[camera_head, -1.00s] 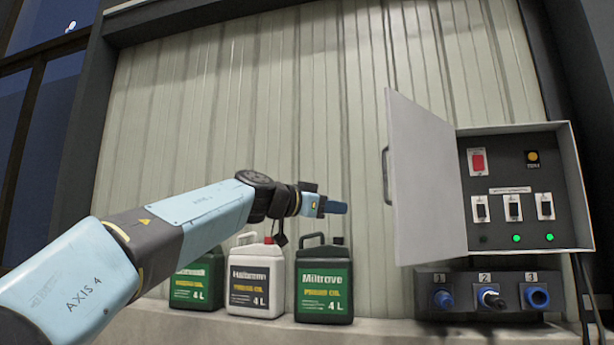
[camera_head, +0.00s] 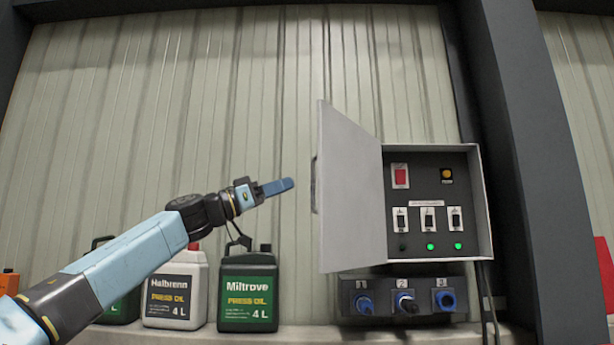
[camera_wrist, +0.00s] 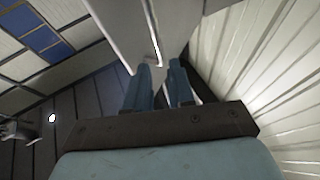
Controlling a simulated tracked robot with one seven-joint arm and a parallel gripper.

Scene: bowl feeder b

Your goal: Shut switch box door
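The switch box (camera_head: 436,165) is mounted on the corrugated wall at the right of the head view. Its grey door (camera_head: 350,190) stands wide open, hinged on the box's left side. A dark handle (camera_head: 315,185) is on the door's free left edge. My gripper (camera_head: 290,184) is just left of that edge, level with the handle and apart from it in the head view. In the wrist view two blue fingers (camera_wrist: 161,78) show a gap between them with nothing held. The door face (camera_wrist: 130,25) and its light edge lie beyond the fingertips.
Inside the box are a red switch (camera_head: 400,176), a yellow button (camera_head: 447,175), several toggles and green lights. A socket panel (camera_head: 385,297) with blue connectors sits below. Oil cans (camera_head: 248,290) stand on the ledge under my arm. A dark post (camera_head: 515,180) is right of the box.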

